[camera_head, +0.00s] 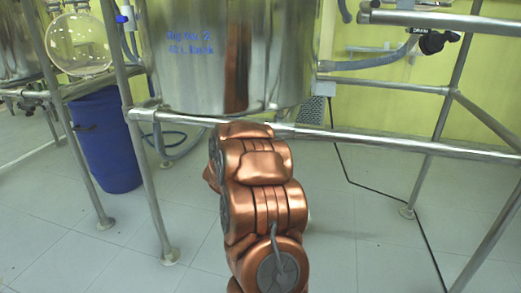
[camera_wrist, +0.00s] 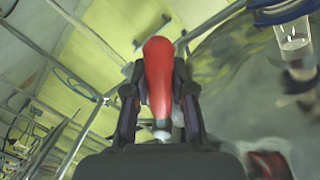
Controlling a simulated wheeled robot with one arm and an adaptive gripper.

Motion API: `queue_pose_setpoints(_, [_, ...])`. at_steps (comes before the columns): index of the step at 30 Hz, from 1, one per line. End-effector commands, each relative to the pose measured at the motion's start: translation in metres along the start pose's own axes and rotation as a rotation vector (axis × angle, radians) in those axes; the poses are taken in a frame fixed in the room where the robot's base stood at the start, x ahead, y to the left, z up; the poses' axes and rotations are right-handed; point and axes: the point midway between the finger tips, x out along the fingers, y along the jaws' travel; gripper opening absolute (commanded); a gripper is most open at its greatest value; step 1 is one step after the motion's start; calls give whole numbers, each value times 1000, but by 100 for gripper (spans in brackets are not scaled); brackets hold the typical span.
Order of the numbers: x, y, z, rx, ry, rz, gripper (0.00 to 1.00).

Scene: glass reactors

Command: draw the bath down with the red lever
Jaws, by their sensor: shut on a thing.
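The red lever (camera_wrist: 158,72) stands in the middle of the wrist view, between the two fingers of my gripper (camera_wrist: 160,105). The fingers are shut on it, one on each side. The metal bath (camera_head: 225,55) with blue writing hangs in the frame at the top of the head view. The red lever and my gripper do not show in the head view; my copper-coloured arm reaches up to the bath's lower edge and hides what is behind it.
Metal frame rails (camera_head: 400,143) run right of the bath, with a black-handled drain valve (camera_head: 432,42) and a grey hose (camera_head: 365,62). A blue barrel (camera_head: 105,140) and a glass flask (camera_head: 78,45) are at left.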

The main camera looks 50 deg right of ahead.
Motion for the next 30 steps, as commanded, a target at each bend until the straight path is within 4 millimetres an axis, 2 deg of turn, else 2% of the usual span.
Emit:
queue_pose_setpoints(16, [-6, -40, -11, 482, -72, 6, 0])
queue_pose_setpoints(30, [-8, -59, -27, 805, -123, 14, 0])
